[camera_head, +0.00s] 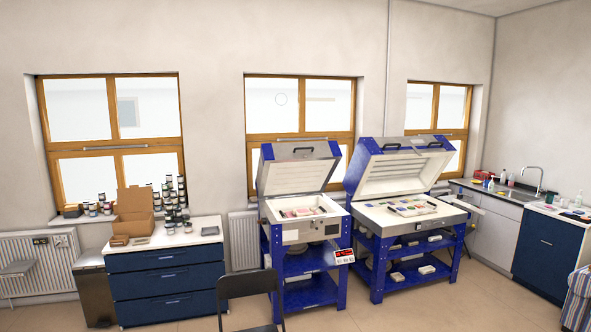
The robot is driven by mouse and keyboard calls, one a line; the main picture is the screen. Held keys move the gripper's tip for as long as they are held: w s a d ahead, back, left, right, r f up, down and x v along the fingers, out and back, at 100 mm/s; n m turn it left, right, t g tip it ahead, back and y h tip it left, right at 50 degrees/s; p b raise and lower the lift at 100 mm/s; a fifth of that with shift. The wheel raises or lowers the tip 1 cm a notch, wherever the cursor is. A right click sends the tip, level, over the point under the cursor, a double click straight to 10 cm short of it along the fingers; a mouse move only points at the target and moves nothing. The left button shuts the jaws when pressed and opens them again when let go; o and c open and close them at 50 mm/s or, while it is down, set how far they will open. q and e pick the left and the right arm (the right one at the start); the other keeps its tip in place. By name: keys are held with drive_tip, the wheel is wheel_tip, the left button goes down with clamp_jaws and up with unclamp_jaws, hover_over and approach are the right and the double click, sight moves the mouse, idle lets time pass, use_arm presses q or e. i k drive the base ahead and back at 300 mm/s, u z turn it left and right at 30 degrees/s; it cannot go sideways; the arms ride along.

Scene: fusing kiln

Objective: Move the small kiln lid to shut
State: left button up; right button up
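The small kiln (303,222) stands in the middle of the view on a blue stand, left of a larger kiln. Its lid (299,169) is raised and tilted back on the far side, with the pale inner face toward me. A dark handle (303,150) sits near the lid's upper edge. Several pink and pale pieces (302,212) lie inside the open kiln. Neither of my grippers shows in this view.
The larger kiln (415,220) to the right also has its lid (403,169) raised. A dark folding chair (250,291) stands in front and left of the small kiln. A blue drawer cabinet (166,276) is at the left. Floor is clear in front of the larger kiln.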

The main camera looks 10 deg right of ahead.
sight(284, 169)
drive_tip(key=i, duration=2.2)
drive_tip(key=z, duration=1.55)
drive_tip(key=i, duration=3.15)
drive_tip(key=u, duration=1.8)
